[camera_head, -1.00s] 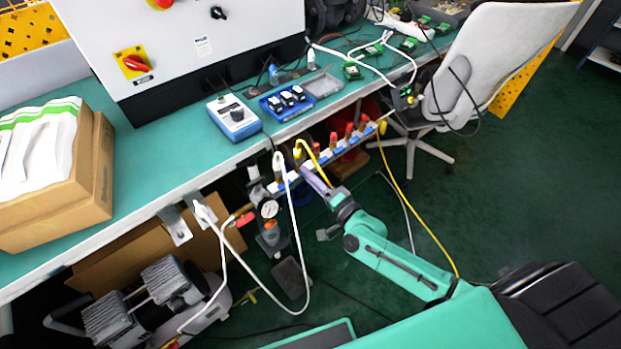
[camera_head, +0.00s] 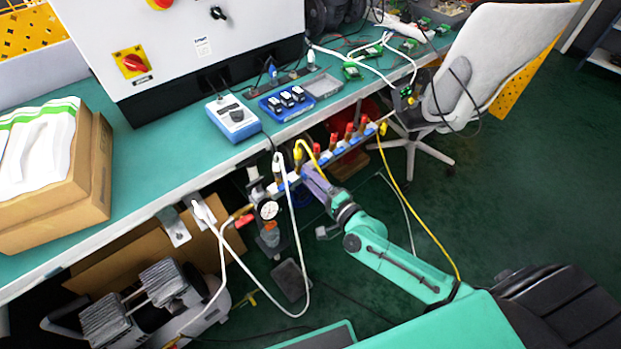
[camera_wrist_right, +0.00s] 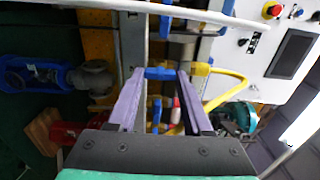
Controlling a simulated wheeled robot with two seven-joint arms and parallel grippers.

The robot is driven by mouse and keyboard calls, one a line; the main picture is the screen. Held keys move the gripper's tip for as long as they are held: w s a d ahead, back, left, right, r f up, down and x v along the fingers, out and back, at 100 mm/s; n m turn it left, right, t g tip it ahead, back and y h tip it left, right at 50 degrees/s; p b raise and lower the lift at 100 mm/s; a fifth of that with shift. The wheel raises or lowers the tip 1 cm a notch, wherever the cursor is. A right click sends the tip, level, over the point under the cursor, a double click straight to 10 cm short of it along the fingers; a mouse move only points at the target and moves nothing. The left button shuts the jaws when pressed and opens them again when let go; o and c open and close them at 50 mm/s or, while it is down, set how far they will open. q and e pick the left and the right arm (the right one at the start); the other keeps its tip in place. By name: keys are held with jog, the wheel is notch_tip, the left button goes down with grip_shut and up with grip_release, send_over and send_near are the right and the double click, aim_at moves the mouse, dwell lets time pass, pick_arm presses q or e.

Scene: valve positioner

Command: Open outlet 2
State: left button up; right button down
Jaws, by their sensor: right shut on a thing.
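The outlet manifold (camera_head: 341,151) runs under the table's front edge, with several red-topped fittings (camera_head: 349,131) and small blue handles. My right gripper (camera_head: 308,172) reaches it near its left end, beside the yellow hose (camera_head: 299,148). In the right wrist view, the right gripper (camera_wrist_right: 162,75) has its two purple fingers on either side of a blue valve handle (camera_wrist_right: 160,73) and is shut on it. The handle lies crosswise between the fingertips. Another blue handle (camera_wrist_right: 156,110) shows below it. No outlet numbers are readable. My left gripper is not in view.
A white hose (camera_head: 297,225) hangs left of my right gripper, near a pressure gauge (camera_head: 268,210). The table edge (camera_head: 215,174) overhangs the manifold. A compressor (camera_head: 150,300) stands on the floor at lower left. An office chair (camera_head: 480,80) stands at right, with open floor before it.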

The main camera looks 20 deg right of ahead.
jog(key=c, duration=0.6)
grip_release()
jog(key=v, duration=1.4)
jog(key=shift+s, duration=0.25)
jog(key=shift+f, duration=0.1)
